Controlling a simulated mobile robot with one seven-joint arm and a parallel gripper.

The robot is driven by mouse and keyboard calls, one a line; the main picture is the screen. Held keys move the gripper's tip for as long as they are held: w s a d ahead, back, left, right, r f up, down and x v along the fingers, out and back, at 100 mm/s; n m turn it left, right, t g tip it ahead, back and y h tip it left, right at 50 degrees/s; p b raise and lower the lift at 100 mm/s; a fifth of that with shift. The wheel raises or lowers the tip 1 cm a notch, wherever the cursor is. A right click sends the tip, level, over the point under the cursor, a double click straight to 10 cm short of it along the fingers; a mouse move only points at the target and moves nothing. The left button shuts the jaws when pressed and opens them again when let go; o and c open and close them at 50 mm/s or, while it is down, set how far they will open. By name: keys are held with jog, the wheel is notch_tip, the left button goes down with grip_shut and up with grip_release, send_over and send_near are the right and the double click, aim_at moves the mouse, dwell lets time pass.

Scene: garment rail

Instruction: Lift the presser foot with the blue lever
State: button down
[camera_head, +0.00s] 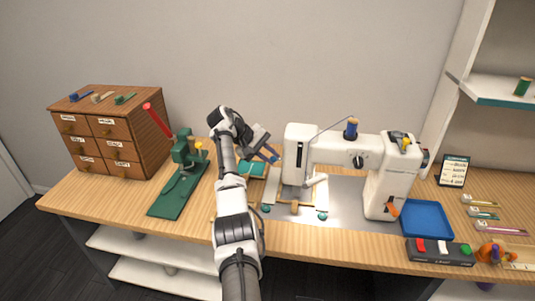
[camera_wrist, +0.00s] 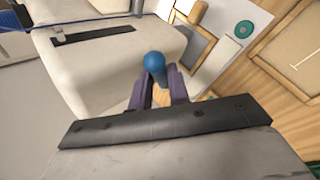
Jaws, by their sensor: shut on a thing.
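The white sewing machine (camera_head: 300,140) stands on the table with its head end on the left. My gripper (camera_head: 270,153) is at the left side of that head. In the wrist view my gripper (camera_wrist: 160,85) has its dark fingers on either side of the round blue knob of the lever (camera_wrist: 154,62), shut on it. The rest of the lever is hidden by the fingers. The presser foot cannot be made out clearly; it is small under the machine head in the head view.
A green press (camera_head: 183,153) with a red handle and a wooden drawer cabinet (camera_head: 115,130) stand to the left. A blue tray (camera_head: 428,219) and a switch box (camera_head: 440,252) are at the right. A blue spool (camera_head: 351,128) sits on top of the machine.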

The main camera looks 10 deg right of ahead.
jog(key=shift+r, duration=0.1)
jog(key=c, duration=1.6)
grip_release()
jog(key=b+v, duration=0.4)
jog(key=v, duration=0.9)
jog(key=shift+a+r, duration=0.25)
jog(key=shift+a, duration=0.1)
